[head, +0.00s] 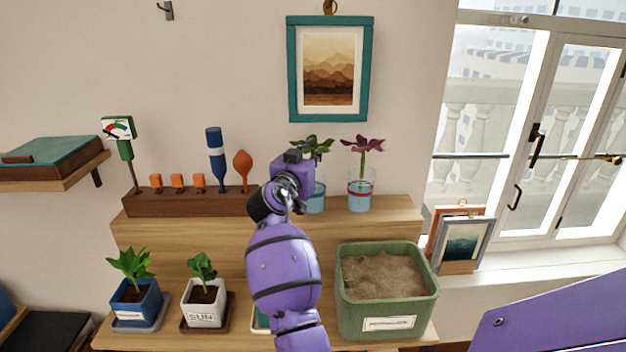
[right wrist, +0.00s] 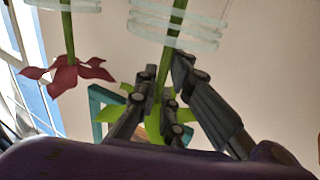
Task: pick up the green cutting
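The green cutting (head: 318,146) stands in a glass of water (head: 316,197) on the upper shelf, its leaves partly behind my right gripper (head: 296,158). In the right wrist view, which looks upside down, its green stem (right wrist: 166,68) runs between the two fingertips of my right gripper (right wrist: 166,72). The fingers are apart, with a gap visible beside the stem. The green leaves show beyond and between the fingers. The cutting's stem is still inside the glass. My left gripper is not in view.
A red-purple cutting (head: 363,145) stands in a second glass (head: 361,190) close to the right. A wooden tool rack (head: 180,203) is to the left. Below are two potted plants and a green planter of soil (head: 388,305). Framed pictures (head: 461,243) stand by the window.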

